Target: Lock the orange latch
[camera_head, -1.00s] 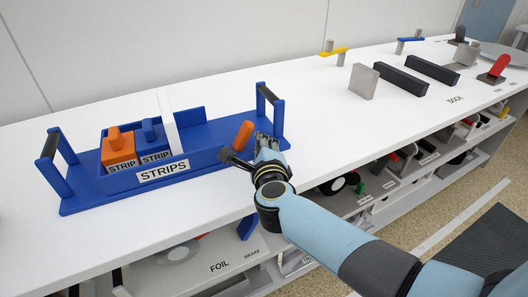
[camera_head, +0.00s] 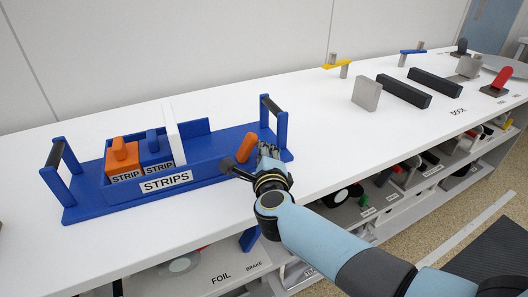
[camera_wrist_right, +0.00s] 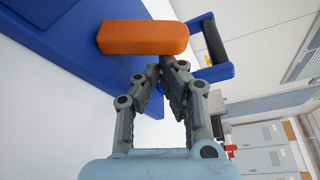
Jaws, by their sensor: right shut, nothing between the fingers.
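The orange latch (camera_head: 246,147) is a rounded bar standing tilted on the right part of the blue tray (camera_head: 215,145). In the right wrist view the orange latch (camera_wrist_right: 145,37) lies across the picture, just beyond my fingertips. My right gripper (camera_head: 268,150) is shut and empty, beside the latch on its right. In the right wrist view the fingertips (camera_wrist_right: 166,66) meet close to the latch's near edge; I cannot tell whether they touch it. My left gripper is not in view.
The tray holds an orange block (camera_head: 122,158) and a blue block (camera_head: 152,150), both labelled STRIP, and a white upright plate (camera_head: 171,128). Black-gripped handles stand at both tray ends, the right one (camera_head: 273,108) near my gripper. Metal and black blocks (camera_head: 403,91) stand farther right.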

